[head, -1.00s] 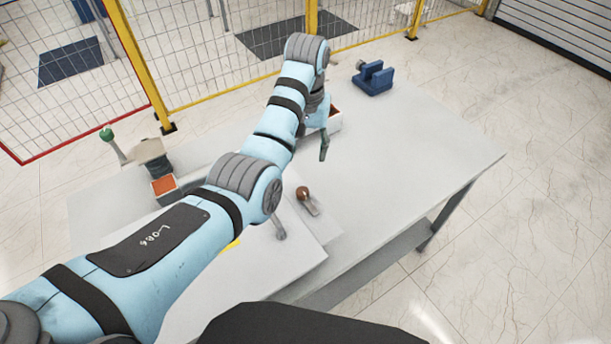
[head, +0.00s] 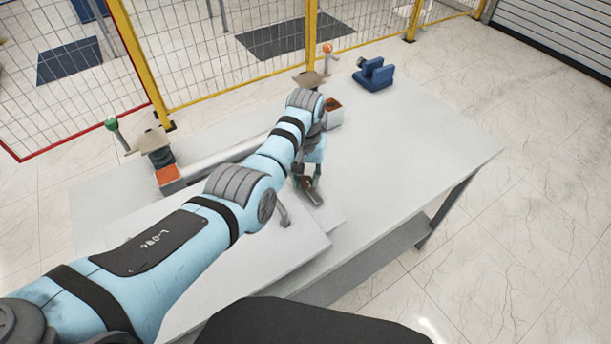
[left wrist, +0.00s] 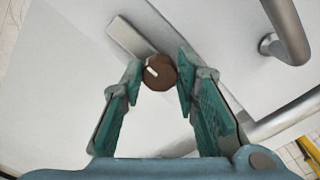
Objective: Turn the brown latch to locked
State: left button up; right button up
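The brown latch (left wrist: 160,73) is a round knob with a pale mark on its face, on a grey plate (left wrist: 132,38) in the left wrist view. My left gripper (left wrist: 158,80) is open, with its green finger pads on either side of the knob. A gap shows between the left finger and the knob; the right finger is close to it, and I cannot tell if they touch. In the head view my left gripper (head: 306,180) points down at the latch, whose brown part (head: 308,184) is partly hidden by the fingers. My right gripper is not in view.
A grey bar handle (left wrist: 285,35) stands right of the latch in the left wrist view. Orange-topped boxes (head: 168,174) with levers stand along the table's back, and a blue vise-like block (head: 374,75) sits at the far corner. The table's right side (head: 420,150) is clear.

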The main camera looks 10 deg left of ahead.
pick_arm(q)
jog(key=c, duration=0.4)
jog(key=shift+o, duration=0.2)
jog(key=shift+m, duration=0.3)
jog(key=shift+r+m+p, duration=0.1)
jog(key=shift+m+p, duration=0.6)
jog(key=shift+m, duration=0.3)
grip_shut()
jog(key=m, duration=0.3)
jog(key=shift+w+p, duration=0.1)
jog(key=shift+p, duration=0.25)
jog(key=m, duration=0.6)
jog(key=shift+m, duration=0.4)
jog(key=m, duration=0.5)
jog(key=shift+f, duration=0.2)
jog(key=shift+m, duration=0.3)
